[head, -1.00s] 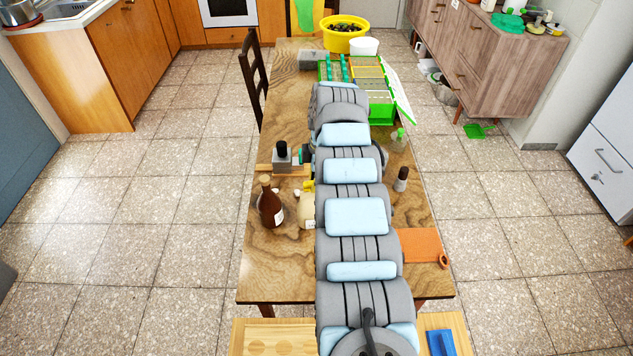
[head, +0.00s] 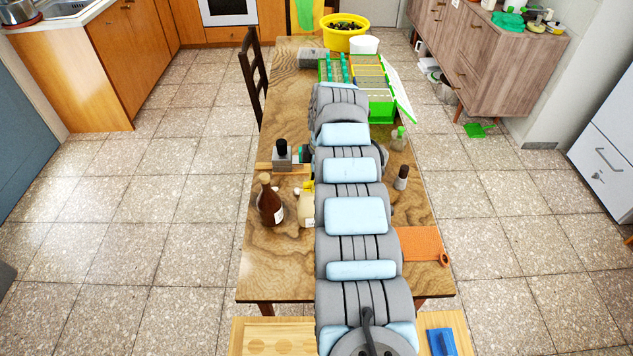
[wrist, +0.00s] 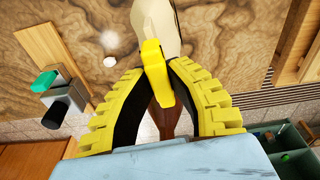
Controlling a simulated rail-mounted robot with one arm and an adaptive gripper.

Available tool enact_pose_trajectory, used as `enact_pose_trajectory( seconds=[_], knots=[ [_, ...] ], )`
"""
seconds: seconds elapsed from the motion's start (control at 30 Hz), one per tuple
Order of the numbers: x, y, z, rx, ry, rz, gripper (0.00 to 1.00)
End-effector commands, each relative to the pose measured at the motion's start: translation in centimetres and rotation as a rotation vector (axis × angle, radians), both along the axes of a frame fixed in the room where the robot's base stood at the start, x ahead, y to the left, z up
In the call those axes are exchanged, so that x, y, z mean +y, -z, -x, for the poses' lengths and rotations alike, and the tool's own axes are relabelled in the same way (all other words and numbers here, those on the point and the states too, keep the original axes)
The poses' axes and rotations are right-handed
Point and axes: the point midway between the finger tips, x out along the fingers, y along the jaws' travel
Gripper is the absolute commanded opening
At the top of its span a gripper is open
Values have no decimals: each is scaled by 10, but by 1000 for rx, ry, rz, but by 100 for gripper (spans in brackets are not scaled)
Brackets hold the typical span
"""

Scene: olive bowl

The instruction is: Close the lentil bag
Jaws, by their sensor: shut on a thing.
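The cream lentil bag (head: 306,211) stands on the wooden table, just left of my arm in the head view. It also shows at the top of the wrist view (wrist: 164,22). A yellow clip (wrist: 153,58) lies against the bag's narrow end in the wrist view; whether it grips the bag cannot be told. My gripper (wrist: 157,74) has its yellow ribbed fingers closed on the clip. In the head view my arm hides most of the gripper, and a small bit of yellow shows at the bag's top.
A brown bottle (head: 270,203) stands close left of the bag. A grey block with a black knob (head: 282,156) is behind it. A small dark-capped bottle (head: 401,178) and an orange mat (head: 422,244) are to the right. A green rack and yellow bowl (head: 345,40) are at the far end.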

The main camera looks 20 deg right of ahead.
Motion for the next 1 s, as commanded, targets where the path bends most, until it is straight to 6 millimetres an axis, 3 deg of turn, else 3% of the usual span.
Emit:
enact_pose_trajectory(
  seconds=[0.67,0.7,0.8,1.0],
  knots=[
    [0,7,0,0,0,0,3],
    [0,7,0,0,0,0,20],
    [0,7,0,0,0,0,42],
    [0,7,0,0,0,0,42]
  ],
)
